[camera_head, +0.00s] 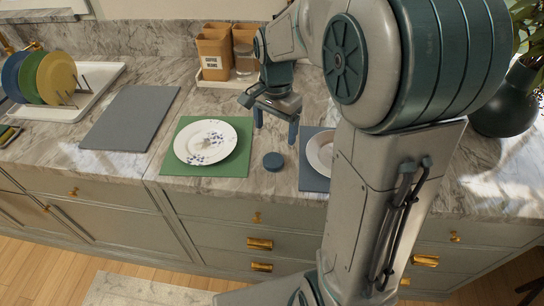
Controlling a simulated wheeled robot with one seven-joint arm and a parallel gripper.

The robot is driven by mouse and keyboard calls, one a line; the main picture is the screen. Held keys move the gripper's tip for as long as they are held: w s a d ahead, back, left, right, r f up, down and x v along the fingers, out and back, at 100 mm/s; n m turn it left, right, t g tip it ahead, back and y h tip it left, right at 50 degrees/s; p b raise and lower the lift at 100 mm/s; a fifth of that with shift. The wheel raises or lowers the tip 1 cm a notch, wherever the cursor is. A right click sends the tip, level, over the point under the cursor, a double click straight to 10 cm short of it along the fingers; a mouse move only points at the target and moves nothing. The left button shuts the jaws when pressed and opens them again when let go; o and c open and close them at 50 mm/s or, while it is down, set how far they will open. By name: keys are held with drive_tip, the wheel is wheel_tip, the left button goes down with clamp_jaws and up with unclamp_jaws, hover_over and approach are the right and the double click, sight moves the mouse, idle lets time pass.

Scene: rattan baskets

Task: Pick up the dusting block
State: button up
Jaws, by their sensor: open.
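A small round blue-grey block (273,161), which I take to be the dusting block, lies flat on the marble counter near its front edge. It sits between a green placemat and a blue placemat. My gripper (276,124) hangs above and slightly behind the block in the picture, with its fingers pointing down. The fingers are spread apart with nothing between them. They look clear of the block, though the exact height is hard to tell.
A white patterned plate (212,142) lies on the green placemat (185,166) to the left. Another plate (320,152) on the blue placemat (312,180) is partly hidden by my arm. Brown canisters (214,55) stand behind. A grey board (130,118) and dish rack (95,95) are left.

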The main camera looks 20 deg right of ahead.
hover_over(274, 159)
drive_tip(key=f, duration=0.6)
drive_tip(key=shift+s+f, duration=0.3)
drive_tip(key=shift+s, duration=0.05)
drive_tip(key=shift+w+f+p, duration=0.2)
drive_tip(key=shift+f+p, duration=0.2)
drive_tip(key=shift+f, duration=0.95)
drive_tip(key=shift+w+f+p, duration=0.2)
drive_tip(key=shift+f+p, duration=0.15)
drive_tip(key=shift+f, duration=0.95)
drive_tip(key=c, duration=1.1)
